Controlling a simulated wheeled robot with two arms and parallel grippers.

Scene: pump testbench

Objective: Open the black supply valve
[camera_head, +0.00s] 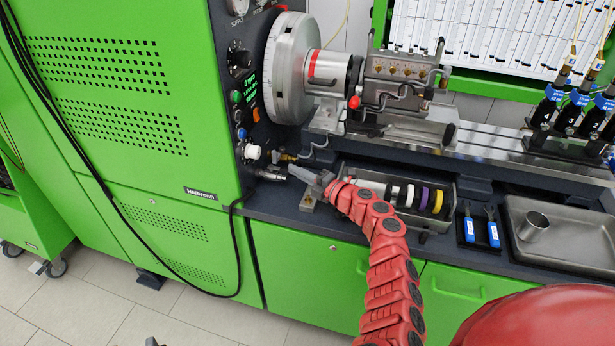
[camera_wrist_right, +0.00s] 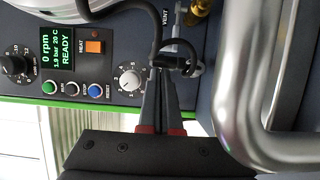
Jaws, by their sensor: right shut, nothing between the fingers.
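My right gripper (camera_head: 308,177) reaches to the lower right side of the green cabinet, beside pipe fittings. In the wrist view its two dark fingers (camera_wrist_right: 166,75) are shut together and hold nothing. Their tips are at a black looped part (camera_wrist_right: 178,62) below the VENT label; whether they touch it, I cannot tell. I cannot tell whether this part is the black supply valve's handle. A brass fitting (camera_wrist_right: 199,14) is just beyond it. A small dark shape at the bottom edge of the head view may be my left gripper (camera_head: 152,341); its jaws cannot be made out.
A white knob (camera_wrist_right: 130,79) and several buttons are close beside the fingers. A thick metal pipe (camera_wrist_right: 235,100) curves along their other side. A black hose (camera_wrist_right: 152,30) crosses near the tips. A parts tray (camera_head: 445,205), blue-handled tools (camera_head: 480,232) and a metal cup (camera_head: 533,227) occupy the bench.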

